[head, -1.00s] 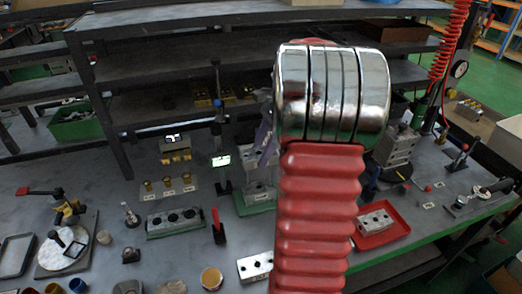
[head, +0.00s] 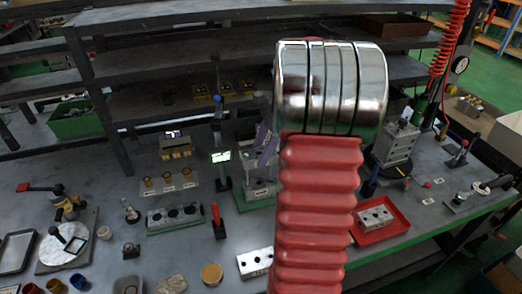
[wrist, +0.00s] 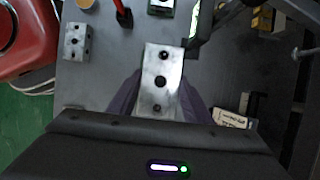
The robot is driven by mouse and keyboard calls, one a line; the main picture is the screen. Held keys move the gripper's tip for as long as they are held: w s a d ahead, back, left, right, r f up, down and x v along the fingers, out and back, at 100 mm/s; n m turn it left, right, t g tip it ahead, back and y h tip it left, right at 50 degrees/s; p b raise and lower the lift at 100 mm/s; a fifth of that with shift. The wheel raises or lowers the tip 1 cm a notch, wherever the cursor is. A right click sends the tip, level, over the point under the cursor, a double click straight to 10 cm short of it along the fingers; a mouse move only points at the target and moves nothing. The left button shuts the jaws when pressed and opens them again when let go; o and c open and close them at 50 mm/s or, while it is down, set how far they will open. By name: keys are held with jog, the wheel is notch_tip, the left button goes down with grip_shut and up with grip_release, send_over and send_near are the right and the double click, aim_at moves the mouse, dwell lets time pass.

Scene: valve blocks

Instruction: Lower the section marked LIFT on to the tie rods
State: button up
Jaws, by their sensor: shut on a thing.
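My gripper (wrist: 160,97) has purple fingers and is shut on a grey metal section (wrist: 162,68) with a row of holes, seen from above in the wrist view. The LIFT mark cannot be read. In the head view, the purple fingers of my gripper (head: 266,142) show just left of my red arm, above a stand with a green base (head: 252,201). Grey metal pieces stand on that base. The tie rods cannot be made out clearly, and the held section hides what is under it in the wrist view. Whether it touches anything below cannot be told.
A display post (head: 221,160) and a red-handled clamp (head: 217,222) stand close on the left. A three-hole block (head: 175,216) lies further left. A loose block (head: 255,263) lies in front. A red tray (head: 395,235) is on the right.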

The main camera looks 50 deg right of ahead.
jog(key=shift+f, duration=4.5)
dwell(0.8)
jog(key=o, duration=1.5)
jog(key=v, duration=1.3)
jog(key=shift+d+r, duration=0.25)
jog(key=shift+r, duration=0.05)
